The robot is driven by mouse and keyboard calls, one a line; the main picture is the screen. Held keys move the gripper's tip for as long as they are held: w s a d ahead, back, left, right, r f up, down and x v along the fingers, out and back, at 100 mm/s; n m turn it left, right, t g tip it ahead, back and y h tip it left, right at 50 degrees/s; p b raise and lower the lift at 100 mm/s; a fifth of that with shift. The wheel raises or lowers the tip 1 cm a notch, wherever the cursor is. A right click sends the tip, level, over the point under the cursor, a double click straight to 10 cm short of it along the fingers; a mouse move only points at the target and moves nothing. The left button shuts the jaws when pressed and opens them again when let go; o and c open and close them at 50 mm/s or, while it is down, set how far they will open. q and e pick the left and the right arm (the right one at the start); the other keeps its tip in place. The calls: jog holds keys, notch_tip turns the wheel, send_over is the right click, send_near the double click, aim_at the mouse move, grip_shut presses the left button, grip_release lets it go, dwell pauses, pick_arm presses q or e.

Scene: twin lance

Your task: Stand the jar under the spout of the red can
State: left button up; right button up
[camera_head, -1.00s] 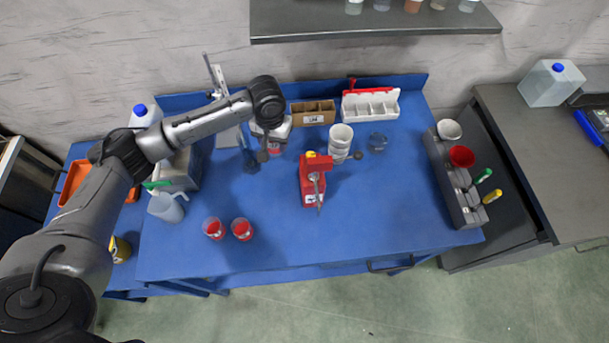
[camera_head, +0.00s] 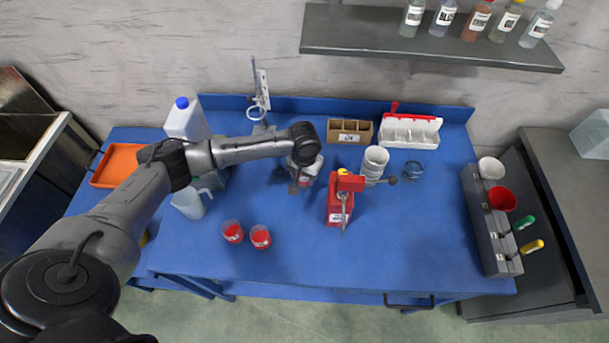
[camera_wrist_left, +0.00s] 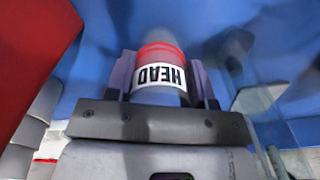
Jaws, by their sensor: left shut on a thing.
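The red can (camera_head: 338,213) stands near the middle of the blue table with a yellow cap, and its thin spout points toward the front. It also fills the upper left of the left wrist view (camera_wrist_left: 32,55). My left gripper (camera_head: 302,180) is just behind and left of the can. It is shut on a jar (camera_wrist_left: 160,75) with a red band and a white label reading HEAD, upside down in that view. In the head view the jar is mostly hidden by the gripper. Whether it touches the table cannot be told. My right gripper is not in view.
White stacked cups (camera_head: 375,163) stand behind the can, with a small glass vessel (camera_head: 414,169) to their right. Two red-filled cups (camera_head: 232,232) stand front left. A grey rack (camera_head: 486,225) lines the right edge. The table's front right is clear.

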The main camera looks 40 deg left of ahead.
pick_arm(q)
jog(key=shift+f, duration=0.25)
jog(key=o, duration=0.9)
jog(key=shift+r, duration=0.1)
notch_tip(320, 180, up, 10)
jog(key=shift+r+p, duration=0.25)
jog(key=shift+p, duration=0.65)
jog(key=shift+o, duration=0.5)
jog(key=shift+r, duration=0.8)
